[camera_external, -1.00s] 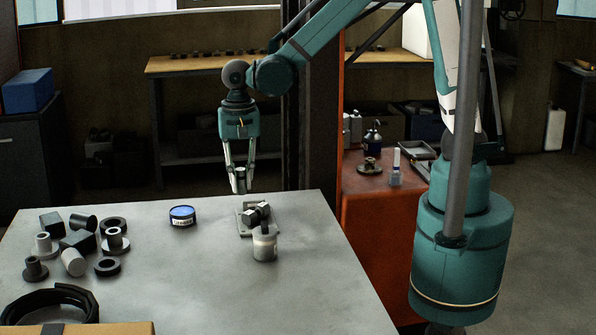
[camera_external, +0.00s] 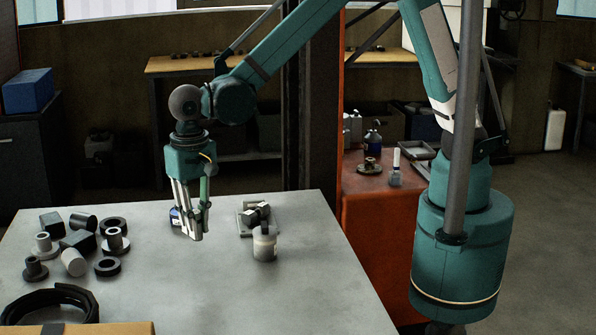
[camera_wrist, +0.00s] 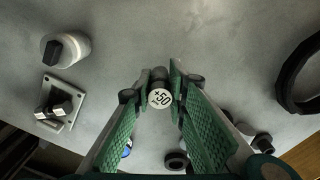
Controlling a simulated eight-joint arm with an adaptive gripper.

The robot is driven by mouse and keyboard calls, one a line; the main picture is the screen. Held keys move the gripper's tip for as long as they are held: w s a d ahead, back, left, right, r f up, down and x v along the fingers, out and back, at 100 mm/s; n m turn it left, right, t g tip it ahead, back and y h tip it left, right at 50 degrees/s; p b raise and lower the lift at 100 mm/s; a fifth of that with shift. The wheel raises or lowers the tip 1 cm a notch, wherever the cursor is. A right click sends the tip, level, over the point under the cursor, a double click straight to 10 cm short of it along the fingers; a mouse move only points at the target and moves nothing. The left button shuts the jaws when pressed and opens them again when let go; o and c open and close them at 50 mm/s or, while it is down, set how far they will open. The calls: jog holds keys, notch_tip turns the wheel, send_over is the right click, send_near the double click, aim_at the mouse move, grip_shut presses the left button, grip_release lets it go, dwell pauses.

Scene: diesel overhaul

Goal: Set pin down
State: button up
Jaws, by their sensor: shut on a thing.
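My gripper (camera_external: 193,236) hangs over the middle of the grey table, fingers pointing down. In the wrist view my gripper (camera_wrist: 160,88) is shut on a short grey pin (camera_wrist: 160,98), whose round pale end reads "+50". In the outside view the fingers largely hide the pin, and I cannot tell the gap between it and the tabletop (camera_external: 215,290).
A blue tin (camera_external: 174,216) is partly hidden behind the fingers. A plate with a fitting (camera_external: 245,222) and a pale jar (camera_external: 264,245) stand to the right. Several rings and cylinders (camera_external: 73,262) crowd the left. The table's front middle is clear.

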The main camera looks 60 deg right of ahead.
jog(key=s+a+n, duration=0.2)
jog(key=s+a, duration=0.5)
jog(key=a, duration=0.3)
jog(key=shift+a+f+n, duration=0.25)
jog(key=shift+f+n, duration=0.05)
jog(key=shift+f, duration=0.1)
jog(key=shift+f, duration=3.15)
jog(key=shift+f, duration=1.85)
jog(key=shift+f, duration=0.15)
jog(key=o, duration=1)
